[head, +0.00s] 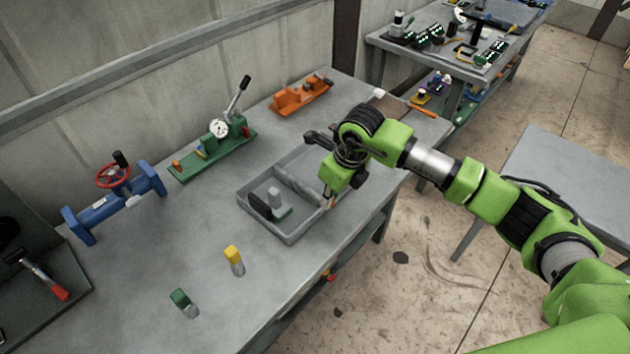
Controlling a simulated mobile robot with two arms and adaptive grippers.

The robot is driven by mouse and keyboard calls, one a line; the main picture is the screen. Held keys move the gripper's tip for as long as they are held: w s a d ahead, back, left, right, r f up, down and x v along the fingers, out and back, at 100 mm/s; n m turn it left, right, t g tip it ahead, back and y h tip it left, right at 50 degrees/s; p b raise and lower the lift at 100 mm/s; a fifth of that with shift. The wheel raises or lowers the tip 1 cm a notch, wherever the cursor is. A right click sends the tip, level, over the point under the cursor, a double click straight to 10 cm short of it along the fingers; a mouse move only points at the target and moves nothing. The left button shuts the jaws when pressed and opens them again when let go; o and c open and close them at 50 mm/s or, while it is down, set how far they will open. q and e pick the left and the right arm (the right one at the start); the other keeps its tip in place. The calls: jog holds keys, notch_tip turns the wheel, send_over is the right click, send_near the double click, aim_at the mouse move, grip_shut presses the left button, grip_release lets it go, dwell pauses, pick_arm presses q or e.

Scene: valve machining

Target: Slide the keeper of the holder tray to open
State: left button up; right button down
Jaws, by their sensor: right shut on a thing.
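The grey holder tray (289,238) lies on the near workbench, left of my right arm. A dark upright piece (260,206) and a light grey cylinder (274,196) stand in its left compartment, and a divider crosses the tray. My right gripper (331,200) points down at the tray's right side, with its fingertips low by the wall. It is shut on a small part there, which seems to be the keeper; the fingers and wrist hide most of it, so its exact position cannot be told. My left gripper is not in view.
A yellow-topped piece (233,257) and a green-topped piece (183,301) stand on the open bench in front. A green fixture with a dial gauge (218,128), an orange fixture (302,95) and a blue valve with a red handwheel (112,205) line the back.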

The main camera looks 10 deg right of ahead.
jog(key=shift+s+a, duration=0.8)
jog(key=shift+a, duration=0.25)
jog(key=c, duration=2)
grip_release()
jog(key=shift+c, duration=0.2)
jog(key=shift+p+v, duration=0.75)
jog(key=shift+v, duration=0.2)
jog(key=p+v, duration=0.3)
jog(key=v, duration=0.3)
jog(key=o, duration=0.6)
